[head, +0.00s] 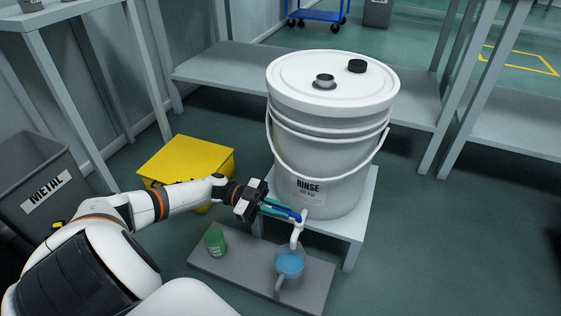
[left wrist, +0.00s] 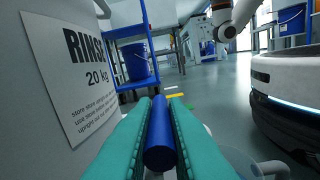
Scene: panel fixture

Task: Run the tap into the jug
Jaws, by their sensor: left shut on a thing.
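The white RINSE bucket (head: 318,150) stands on a small grey stand, with a white tap (head: 297,236) low on its front. The tap has a blue lever (head: 302,215). My left gripper (head: 283,211) has its teal fingers shut on this lever, one on each side of it; the lever's end (left wrist: 159,155) shows between them in the left wrist view. The clear jug (head: 289,265) stands directly under the spout, with blue in it. Whether a stream is running is too small to tell. My right gripper is not in view.
The jug stands on a low grey slab (head: 230,266), with a green can (head: 215,242) to its left. Grey benches stand behind the bucket. The floor at right is clear.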

